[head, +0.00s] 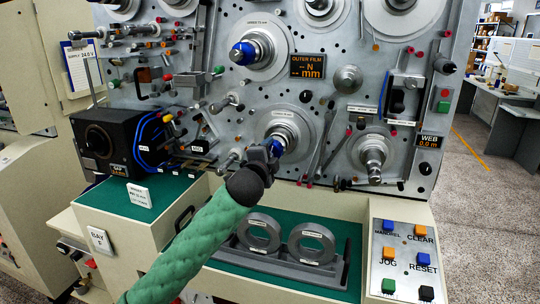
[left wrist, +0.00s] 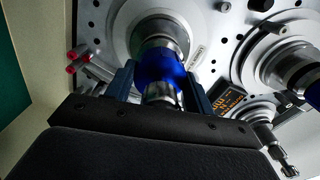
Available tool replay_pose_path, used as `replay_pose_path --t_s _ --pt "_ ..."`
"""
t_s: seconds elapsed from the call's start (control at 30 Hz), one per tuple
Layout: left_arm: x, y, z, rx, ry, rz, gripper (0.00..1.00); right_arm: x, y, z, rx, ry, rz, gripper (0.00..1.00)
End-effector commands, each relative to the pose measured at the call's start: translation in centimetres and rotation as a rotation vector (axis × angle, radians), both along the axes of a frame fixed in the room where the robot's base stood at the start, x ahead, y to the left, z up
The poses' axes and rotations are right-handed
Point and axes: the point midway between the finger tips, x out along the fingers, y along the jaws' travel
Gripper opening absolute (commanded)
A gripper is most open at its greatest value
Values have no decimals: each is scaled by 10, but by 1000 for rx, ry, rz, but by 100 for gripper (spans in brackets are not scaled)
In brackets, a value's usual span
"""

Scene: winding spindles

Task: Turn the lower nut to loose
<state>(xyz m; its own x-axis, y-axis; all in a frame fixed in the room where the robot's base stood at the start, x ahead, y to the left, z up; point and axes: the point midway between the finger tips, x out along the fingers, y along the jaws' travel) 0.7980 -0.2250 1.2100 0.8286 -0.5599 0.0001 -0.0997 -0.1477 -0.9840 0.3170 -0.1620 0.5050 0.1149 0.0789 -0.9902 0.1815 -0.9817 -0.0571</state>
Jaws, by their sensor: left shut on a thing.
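The lower nut (left wrist: 160,68) is blue and sits on the lower left spindle (head: 280,126). My left gripper (head: 268,155) reaches up to it from below in the head view. In the left wrist view its two fingers stand on either side of the blue nut, and the gripper (left wrist: 158,78) is shut on it. In the head view the nut (head: 279,146) is partly hidden by the gripper. The upper blue nut (head: 243,54) is on the spindle above, with no gripper at it. My right gripper is not in view.
A display (head: 308,65) reading outer film is right of the upper spindle. Another spindle (head: 373,155) is at the right. Two grey rings (head: 259,233) stand in a rack below. A button panel (head: 403,256) is at lower right. A black box (head: 112,142) is at left.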

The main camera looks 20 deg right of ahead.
Motion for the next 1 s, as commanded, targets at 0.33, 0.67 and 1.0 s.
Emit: replay_pose_path --t_s 0.33,0.67,1.0 --pt "0 0 -2 -173 120 3 30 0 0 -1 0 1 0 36" --pt "1 1 -2 -232 160 3 30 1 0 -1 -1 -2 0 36" --pt "1 0 -2 -236 163 2 30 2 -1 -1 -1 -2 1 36"
